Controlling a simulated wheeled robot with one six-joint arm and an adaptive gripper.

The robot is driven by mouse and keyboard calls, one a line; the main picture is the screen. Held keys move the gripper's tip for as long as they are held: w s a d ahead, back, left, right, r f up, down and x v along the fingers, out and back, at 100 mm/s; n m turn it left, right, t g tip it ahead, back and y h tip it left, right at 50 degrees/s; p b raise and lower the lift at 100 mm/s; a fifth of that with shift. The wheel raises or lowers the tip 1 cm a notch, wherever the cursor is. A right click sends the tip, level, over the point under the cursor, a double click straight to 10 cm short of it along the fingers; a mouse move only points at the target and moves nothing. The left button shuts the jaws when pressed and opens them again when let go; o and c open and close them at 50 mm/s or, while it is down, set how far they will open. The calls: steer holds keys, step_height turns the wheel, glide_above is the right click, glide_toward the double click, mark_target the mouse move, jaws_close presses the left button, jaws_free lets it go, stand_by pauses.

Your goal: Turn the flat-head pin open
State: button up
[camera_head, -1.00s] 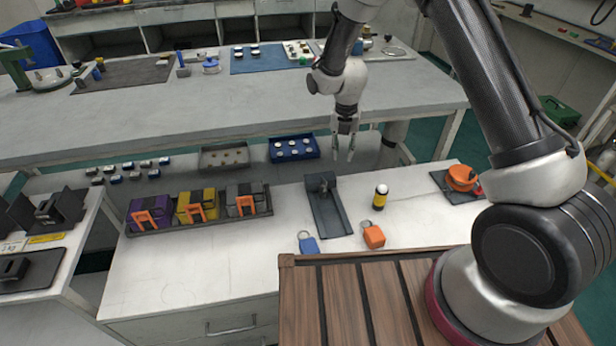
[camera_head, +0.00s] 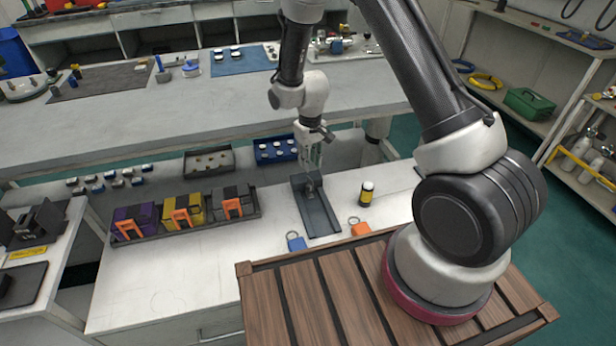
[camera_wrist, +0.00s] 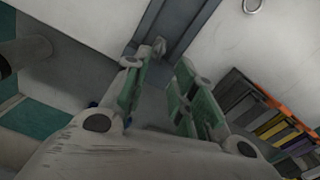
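A dark grey fixture (camera_head: 318,215) with raised side walls stands on the white bench top. A small grey metal pin (camera_head: 309,187) rises near its back end; my gripper partly covers that end. In the wrist view the pin's rounded top (camera_wrist: 159,44) shows just beyond the fingertips, in the fixture's channel (camera_wrist: 182,22). My gripper (camera_head: 310,168) points down over the fixture's back end. In the wrist view its green-padded fingers (camera_wrist: 163,65) are apart with nothing between them. The pin's flat head and its turn angle are too small to tell.
A tray (camera_head: 160,234) of purple, yellow and grey blocks with orange clips stands left of the fixture. A yellow-black cylinder (camera_head: 366,194), a blue tag (camera_head: 296,242) and an orange tag (camera_head: 360,228) lie close by. Open bench lies in front left.

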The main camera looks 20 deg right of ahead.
mark_target(310, 179)
step_height(310, 179, down, 7)
steer(key=shift+f, duration=0.2)
jaws_close()
